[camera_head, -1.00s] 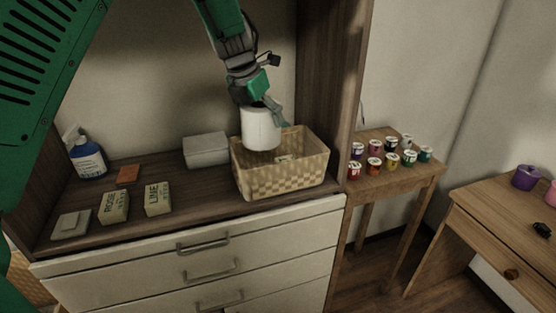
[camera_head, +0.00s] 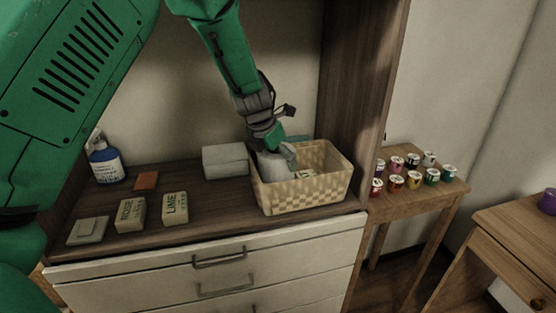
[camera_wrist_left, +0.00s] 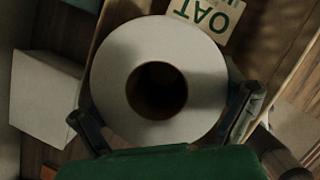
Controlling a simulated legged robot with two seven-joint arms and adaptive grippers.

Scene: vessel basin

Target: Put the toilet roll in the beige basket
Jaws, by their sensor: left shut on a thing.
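The white toilet roll (camera_head: 275,165) is inside the left part of the beige basket (camera_head: 300,196), its lower part hidden by the basket wall. My left gripper (camera_head: 277,150) is shut on the roll from above. In the left wrist view the roll (camera_wrist_left: 195,65) shows end-on with its dark core, between the two fingers of the gripper (camera_wrist_left: 165,115). Whether the roll touches the basket floor cannot be seen. My right gripper is not in view.
A label reading OAT (camera_wrist_left: 208,15) shows beside the roll. A pale box (camera_head: 225,161) stands left of the basket. Soap boxes (camera_head: 175,207), a brown block (camera_head: 146,181) and a blue bottle (camera_head: 106,163) are further left. A wooden panel (camera_head: 362,80) rises behind the basket's right side.

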